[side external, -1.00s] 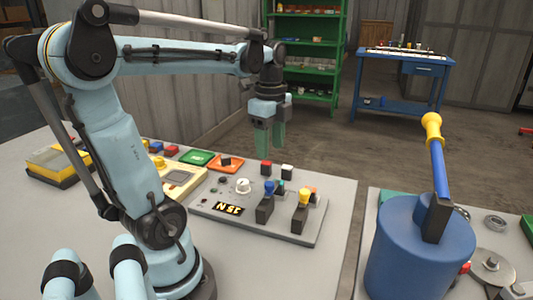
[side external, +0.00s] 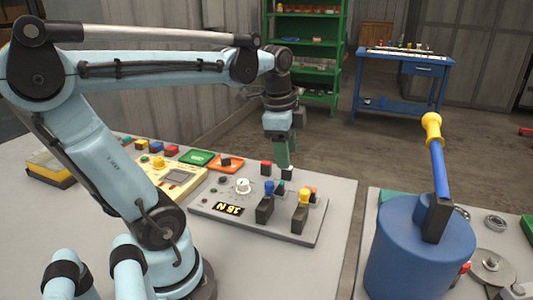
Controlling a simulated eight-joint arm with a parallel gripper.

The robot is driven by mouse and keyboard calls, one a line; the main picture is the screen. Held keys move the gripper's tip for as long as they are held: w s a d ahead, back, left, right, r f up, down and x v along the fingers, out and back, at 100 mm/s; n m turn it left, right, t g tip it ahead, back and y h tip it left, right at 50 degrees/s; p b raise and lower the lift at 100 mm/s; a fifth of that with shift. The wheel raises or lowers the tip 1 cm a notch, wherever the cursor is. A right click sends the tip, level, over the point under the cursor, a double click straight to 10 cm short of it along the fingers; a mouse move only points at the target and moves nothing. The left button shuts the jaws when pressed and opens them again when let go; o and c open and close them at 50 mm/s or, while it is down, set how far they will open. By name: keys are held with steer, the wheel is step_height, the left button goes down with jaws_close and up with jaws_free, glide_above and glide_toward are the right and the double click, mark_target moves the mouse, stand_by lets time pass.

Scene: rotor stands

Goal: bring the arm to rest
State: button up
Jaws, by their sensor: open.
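My gripper (side external: 282,160) hangs pointing down above the far edge of a grey control panel (side external: 230,230). Its green fingers overlap in this view, so the gap between them hardly shows. They hold nothing that I can see. The fingertips appear just above or behind a red block and a black block (side external: 287,173) at the back of the panel; I cannot tell whether they touch. The panel carries a white knob (side external: 243,186), a blue-topped lever (side external: 267,200), a yellow-topped lever (side external: 302,208) and a display reading upside down.
A blue drum (side external: 415,255) with a yellow-handled lever (side external: 433,135) stands at the right. A cream box (side external: 172,180), a green tray (side external: 197,157) and an orange tray (side external: 227,163) lie left of the panel. A blue workbench (side external: 402,70) and green shelves (side external: 310,50) stand behind.

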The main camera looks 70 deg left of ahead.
steer(key=d+f+n+t, duration=0.5)
steer(key=d+n, duration=0.3)
steer(key=d, duration=0.2)
steer(key=shift+w+d+h, duration=0.35)
steer(key=shift+h, duration=0.05)
stand_by(0.7)
